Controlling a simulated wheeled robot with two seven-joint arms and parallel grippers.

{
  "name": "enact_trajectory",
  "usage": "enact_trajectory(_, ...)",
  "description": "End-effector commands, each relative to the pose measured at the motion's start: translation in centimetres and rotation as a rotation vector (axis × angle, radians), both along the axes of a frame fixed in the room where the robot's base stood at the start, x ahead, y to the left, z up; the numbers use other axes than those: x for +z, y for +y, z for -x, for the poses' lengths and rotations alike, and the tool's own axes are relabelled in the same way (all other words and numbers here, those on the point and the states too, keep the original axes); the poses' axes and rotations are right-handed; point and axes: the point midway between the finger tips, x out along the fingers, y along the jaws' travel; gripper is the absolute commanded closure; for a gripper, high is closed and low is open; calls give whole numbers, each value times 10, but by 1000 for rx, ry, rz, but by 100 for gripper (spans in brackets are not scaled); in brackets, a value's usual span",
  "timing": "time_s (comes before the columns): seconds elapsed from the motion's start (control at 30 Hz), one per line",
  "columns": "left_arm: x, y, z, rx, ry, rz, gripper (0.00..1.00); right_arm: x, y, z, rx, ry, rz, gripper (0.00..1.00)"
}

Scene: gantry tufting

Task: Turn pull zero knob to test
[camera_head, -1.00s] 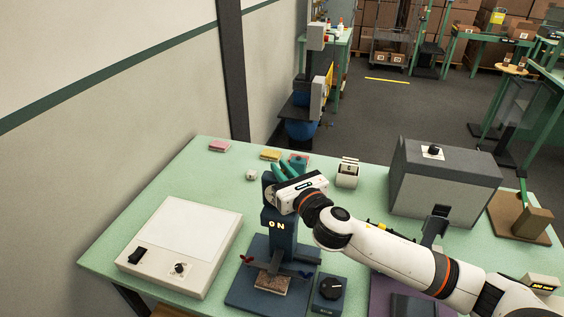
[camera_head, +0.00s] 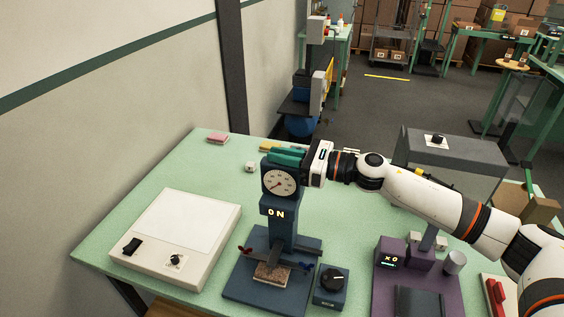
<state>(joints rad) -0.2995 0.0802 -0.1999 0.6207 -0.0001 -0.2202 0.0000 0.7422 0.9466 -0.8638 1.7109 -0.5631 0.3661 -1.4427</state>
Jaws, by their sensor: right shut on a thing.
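A black round knob (camera_head: 333,280) sits on a small dark blue box at the front of the bench, right of the blue test stand (camera_head: 283,230). A white pointer mark shows on it; its label is too small to read. The stand carries a round white dial gauge (camera_head: 279,183) with a red needle and a lit "ON" sign. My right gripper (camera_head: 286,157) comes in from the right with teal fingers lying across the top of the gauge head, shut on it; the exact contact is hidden. It is well above and behind the black knob. My left gripper is out of view.
A white-topped box (camera_head: 190,232) with a switch and a small knob stands left. A purple-based device (camera_head: 420,285) with a lit display and a grey box (camera_head: 455,160) stand right. A pink block (camera_head: 217,138) lies at the back left. Bench space behind the white-topped box is clear.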

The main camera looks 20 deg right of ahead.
Motion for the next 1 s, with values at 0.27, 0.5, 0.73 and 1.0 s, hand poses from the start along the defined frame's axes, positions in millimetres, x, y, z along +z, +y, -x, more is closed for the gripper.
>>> enact_trajectory(0.27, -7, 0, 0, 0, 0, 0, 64, 0, 0, 0, 40, -1, 0, 100)
enact_trajectory(0.5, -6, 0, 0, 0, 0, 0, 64, 1, 0, 0, 42, -1, 0, 100)
enact_trajectory(0.73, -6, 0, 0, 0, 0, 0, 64, 1, 0, 0, 41, -1, 0, 67)
enact_trajectory(1.0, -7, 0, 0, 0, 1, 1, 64, 0, 0, 0, 41, -1, 0, 66)
